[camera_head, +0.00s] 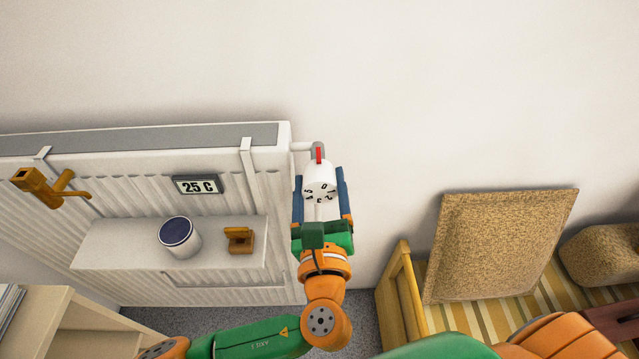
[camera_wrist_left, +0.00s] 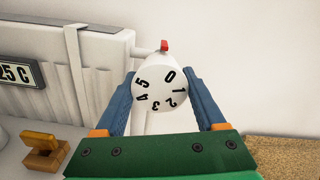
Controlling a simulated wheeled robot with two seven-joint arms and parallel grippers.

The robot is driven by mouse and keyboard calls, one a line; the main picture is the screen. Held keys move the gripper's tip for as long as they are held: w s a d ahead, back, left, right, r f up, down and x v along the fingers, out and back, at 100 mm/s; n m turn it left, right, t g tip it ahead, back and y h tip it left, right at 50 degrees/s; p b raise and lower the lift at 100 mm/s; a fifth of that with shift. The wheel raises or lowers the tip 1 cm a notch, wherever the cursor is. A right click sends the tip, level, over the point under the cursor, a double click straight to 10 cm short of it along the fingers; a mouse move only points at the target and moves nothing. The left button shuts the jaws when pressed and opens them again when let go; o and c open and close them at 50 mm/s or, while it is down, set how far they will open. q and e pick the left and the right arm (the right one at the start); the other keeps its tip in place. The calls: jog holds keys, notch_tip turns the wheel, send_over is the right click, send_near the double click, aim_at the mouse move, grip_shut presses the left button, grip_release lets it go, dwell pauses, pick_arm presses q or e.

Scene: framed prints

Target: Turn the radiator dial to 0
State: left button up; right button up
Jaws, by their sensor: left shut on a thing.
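The white radiator dial (camera_head: 320,188) sits at the right end of the white radiator (camera_head: 140,139), on its pipe. It carries black numbers 0 to 5 and a red marker (camera_head: 319,155) stands above it. My left gripper (camera_head: 320,182) is shut on the dial, one blue finger on each side. In the left wrist view the dial (camera_wrist_left: 160,88) shows its face, with 0 at the upper right, a little right of the red marker (camera_wrist_left: 164,46). The 5 is at the upper left. My right gripper is not in view; part of my right arm shows at the lower right.
A shelf (camera_head: 110,237) on the radiator holds a white can (camera_head: 183,242) and a small wooden block (camera_head: 240,241). A "25 C" display (camera_head: 197,185) and an orange-brown hook (camera_head: 50,187) are on the radiator. A wooden bench with a tan cushion (camera_head: 495,245) stands right.

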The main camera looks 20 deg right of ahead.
aim_at(321, 194)
pick_arm(q)
jog(key=shift+n, duration=2)
jog(key=o, duration=1.3)
jog(key=shift+d, duration=0.1)
jog(key=shift+o, duration=0.2)
jog(key=p+v, duration=0.2)
jog(key=v, duration=0.4)
jog(key=shift+s+r, duration=0.1)
jog(key=shift+s, duration=0.5)
jog(key=shift+w, duration=0.1)
